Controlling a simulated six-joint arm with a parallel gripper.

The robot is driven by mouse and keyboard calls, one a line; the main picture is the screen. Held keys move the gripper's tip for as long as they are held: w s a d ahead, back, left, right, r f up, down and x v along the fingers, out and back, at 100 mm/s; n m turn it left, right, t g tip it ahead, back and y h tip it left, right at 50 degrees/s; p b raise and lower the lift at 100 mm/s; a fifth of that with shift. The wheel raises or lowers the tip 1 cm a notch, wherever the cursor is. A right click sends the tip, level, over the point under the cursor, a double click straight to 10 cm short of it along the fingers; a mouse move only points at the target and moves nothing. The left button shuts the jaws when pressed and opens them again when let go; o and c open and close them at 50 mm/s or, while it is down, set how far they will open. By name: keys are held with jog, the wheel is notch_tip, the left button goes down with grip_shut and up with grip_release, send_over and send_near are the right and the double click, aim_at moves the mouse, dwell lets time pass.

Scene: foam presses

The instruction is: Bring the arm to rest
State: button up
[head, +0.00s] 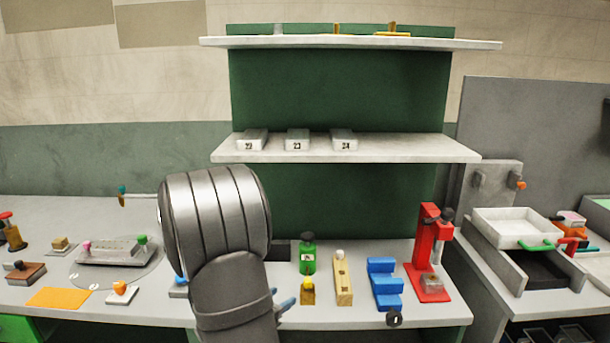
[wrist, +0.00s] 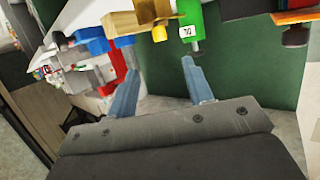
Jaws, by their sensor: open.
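My arm stands large in the middle of the head view, in front of the bench, and hides part of it. My gripper (wrist: 158,75) is open, with its two blue fingers apart and nothing between them in the wrist view. In the head view its blue fingertips (head: 286,303) show just right of the arm, low by the bench's front edge. The green bottle (head: 308,256) and a small block with a yellow knob (head: 307,291) stand just right of it. The green bottle also shows beyond the fingers in the wrist view (wrist: 189,22).
A wooden block (head: 343,283), blue stepped block (head: 384,286) and red press (head: 425,255) stand right on the bench. A shelf (head: 400,148) with numbered boxes is behind. A white tray (head: 510,224) is far right. A round plate with a grey fixture (head: 115,252) is left.

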aim_at(306, 283)
jog(key=x, duration=1.1)
jog(key=shift+w+d+f, duration=0.15)
jog(key=shift+w+d, duration=0.05)
jog(key=shift+w, duration=0.05)
jog(key=v, duration=1.8)
jog(key=x, duration=1.8)
jog(key=shift+w+d, duration=0.1)
jog(key=shift+w, duration=0.05)
notch_tip(306, 283, up, 4)
jog(key=shift+f, duration=0.15)
jog(key=shift+r, duration=0.75)
